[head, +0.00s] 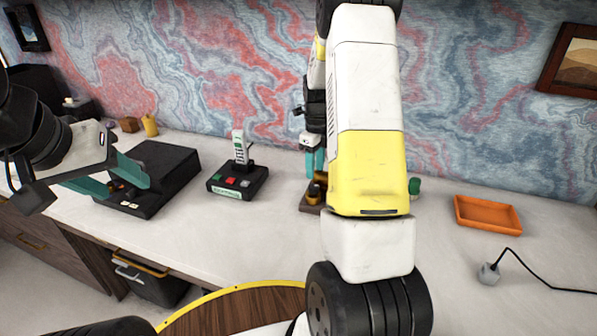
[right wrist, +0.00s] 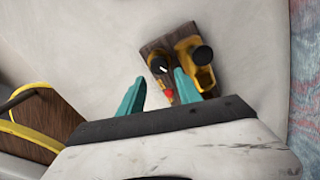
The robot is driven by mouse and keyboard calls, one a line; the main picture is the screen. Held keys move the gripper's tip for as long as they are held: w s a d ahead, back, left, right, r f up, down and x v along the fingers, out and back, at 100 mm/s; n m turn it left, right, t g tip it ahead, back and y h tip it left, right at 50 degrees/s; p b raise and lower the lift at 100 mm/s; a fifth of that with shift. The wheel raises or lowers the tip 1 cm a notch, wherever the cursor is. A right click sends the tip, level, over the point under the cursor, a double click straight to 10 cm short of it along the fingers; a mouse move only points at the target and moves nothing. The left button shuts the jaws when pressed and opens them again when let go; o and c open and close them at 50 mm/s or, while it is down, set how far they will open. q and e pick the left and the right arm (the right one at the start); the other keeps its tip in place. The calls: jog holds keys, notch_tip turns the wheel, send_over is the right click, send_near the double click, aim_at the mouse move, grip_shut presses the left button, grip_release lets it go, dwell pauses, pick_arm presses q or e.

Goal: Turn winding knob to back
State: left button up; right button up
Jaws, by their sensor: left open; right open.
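The winding device is a small dark wooden base (right wrist: 155,45) with brass-yellow parts. In the right wrist view it carries a black knob with a white mark (right wrist: 159,65), a red-tipped part (right wrist: 167,92), and a second black knob (right wrist: 203,55) on a yellow mount. I cannot tell which knob is the winding knob. In the head view my right arm partly hides the device (head: 312,206). My right gripper (right wrist: 159,92) is open, fingers pointing toward the device; the red tip appears between them. My left gripper (head: 112,183) is open over the black box at left.
A black box (head: 165,160) and a cordless phone on its base (head: 240,182) stand left of the device. An orange tray (head: 487,214) and a grey plug with a cord (head: 488,273) lie at right. The white desktop between phone and front edge is clear.

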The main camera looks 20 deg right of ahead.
aim_at(314, 186)
notch_tip(314, 186, down, 7)
jog(key=shift+r, duration=0.15)
grip_shut()
